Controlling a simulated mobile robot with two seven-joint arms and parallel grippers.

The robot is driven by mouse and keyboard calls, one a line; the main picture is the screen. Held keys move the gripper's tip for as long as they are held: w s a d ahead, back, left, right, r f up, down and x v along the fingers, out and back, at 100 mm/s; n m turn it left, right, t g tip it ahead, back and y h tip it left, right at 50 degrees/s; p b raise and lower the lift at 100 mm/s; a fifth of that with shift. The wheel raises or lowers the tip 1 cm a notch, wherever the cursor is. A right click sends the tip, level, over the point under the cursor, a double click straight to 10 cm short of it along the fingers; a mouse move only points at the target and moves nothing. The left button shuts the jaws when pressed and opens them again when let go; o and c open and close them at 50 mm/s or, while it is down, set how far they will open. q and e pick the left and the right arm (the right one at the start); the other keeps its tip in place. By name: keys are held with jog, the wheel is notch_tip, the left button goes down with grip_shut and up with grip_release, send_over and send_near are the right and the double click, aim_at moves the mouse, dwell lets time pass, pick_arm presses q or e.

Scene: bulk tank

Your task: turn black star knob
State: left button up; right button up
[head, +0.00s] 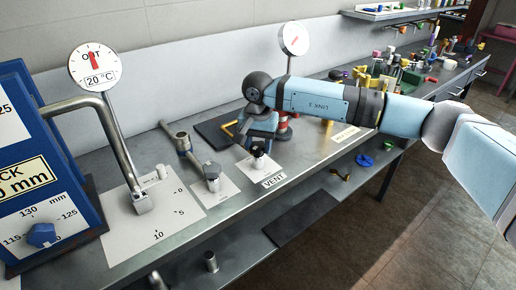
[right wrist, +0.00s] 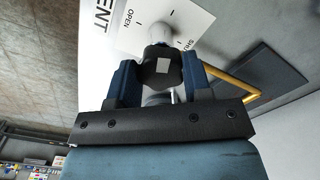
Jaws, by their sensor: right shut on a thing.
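The black star knob (head: 259,161) sits on a white plate marked VENT (head: 274,180) on the bench. My right gripper (head: 259,149) comes down on it from above and hides most of it in the head view. In the right wrist view the black knob (right wrist: 160,68), with a pale square on it, is between the two blue fingers of my right gripper (right wrist: 160,80), which is shut on it. The plate (right wrist: 130,22) there shows OPEN and part of SHUT beside a pale round post (right wrist: 180,22). My left gripper is not in view.
A valve with a metal handle (head: 190,152) stands left of the knob. A yellow bar (head: 229,131) and dark mat (head: 212,131) lie behind. A gauge (head: 294,38) on a post rises behind my right arm. A long lever (head: 122,150) and blue panel are far left.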

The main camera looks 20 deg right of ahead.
jog(key=shift+f+n+b, duration=0.1)
jog(key=shift+n+b, duration=0.3)
jog(key=shift+n, duration=0.5)
jog(key=n+b, duration=0.1)
jog(key=n, duration=0.1)
jog(key=shift+n, duration=1)
pick_arm(q)
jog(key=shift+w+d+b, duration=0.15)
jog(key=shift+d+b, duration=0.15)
jog(key=shift+b, duration=0.1)
pick_arm(e)
jog(key=shift+d+n, duration=0.1)
jog(key=shift+n, duration=0.8)
jog(key=o, duration=0.9)
